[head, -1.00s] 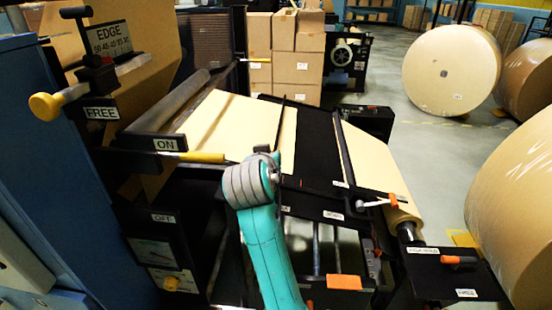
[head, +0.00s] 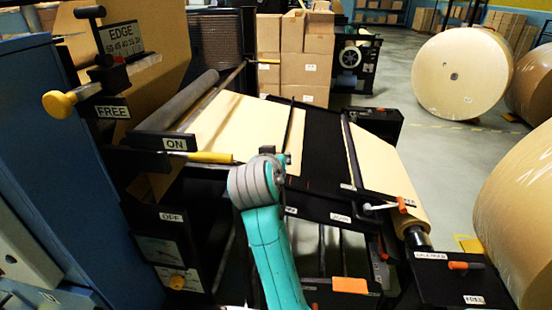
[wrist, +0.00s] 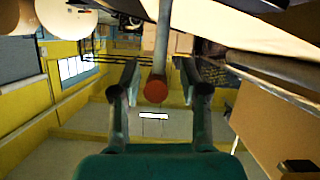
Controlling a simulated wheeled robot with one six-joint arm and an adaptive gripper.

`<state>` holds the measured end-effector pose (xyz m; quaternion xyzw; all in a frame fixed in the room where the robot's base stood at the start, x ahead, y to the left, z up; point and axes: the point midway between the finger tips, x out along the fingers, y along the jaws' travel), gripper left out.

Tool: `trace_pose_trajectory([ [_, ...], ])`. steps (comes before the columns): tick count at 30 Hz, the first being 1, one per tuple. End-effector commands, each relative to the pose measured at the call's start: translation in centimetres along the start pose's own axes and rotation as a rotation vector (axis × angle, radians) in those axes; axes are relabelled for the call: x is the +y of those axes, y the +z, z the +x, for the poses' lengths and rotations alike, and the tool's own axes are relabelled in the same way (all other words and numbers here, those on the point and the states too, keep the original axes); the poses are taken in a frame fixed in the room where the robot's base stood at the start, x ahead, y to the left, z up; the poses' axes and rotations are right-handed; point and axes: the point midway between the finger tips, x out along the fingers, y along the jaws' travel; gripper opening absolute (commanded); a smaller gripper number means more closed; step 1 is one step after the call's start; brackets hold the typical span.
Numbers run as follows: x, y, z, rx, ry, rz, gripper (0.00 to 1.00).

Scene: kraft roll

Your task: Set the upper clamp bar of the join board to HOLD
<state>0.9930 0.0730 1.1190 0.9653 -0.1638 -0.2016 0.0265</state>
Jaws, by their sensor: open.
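The join board (head: 325,150) is the black sloping panel between two kraft sheets in the head view. The upper clamp bar (head: 297,128) is the thin dark bar along the board's left edge. Its near end is partly hidden behind my arm, so its setting cannot be told. My gripper is hidden in the head view behind my teal arm. In the wrist view my gripper (wrist: 158,72) is open, with a grey rod with a red round end (wrist: 155,90) showing between its two fingers. I cannot tell whether the fingers touch it.
The other clamp bar (head: 352,150) has an orange-tipped lever (head: 402,204) at its near end. A yellow-handled lever (head: 210,157) by the ON plate lies left of my arm. A black labelled box (head: 450,280) stands at right. Large kraft rolls (head: 462,72) stand on the floor.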

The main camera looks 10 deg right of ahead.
Motion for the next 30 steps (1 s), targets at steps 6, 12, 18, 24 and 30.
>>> trace_pose_trajectory([
  [6, -0.1, 0.0, -1.1, 0.001, -0.001, -0.001, 0.44],
  [12, -0.1, -0.1, -4.6, 0.003, -0.002, 0.001, 0.44],
  [18, -0.1, 0.0, -8.5, 0.002, -0.003, 0.0, 0.44],
  [24, -0.1, 0.0, -11.1, 0.001, -0.002, -0.001, 0.44],
  [30, 0.0, 0.0, -12.0, 0.0, 0.0, 0.0, 0.44],
])
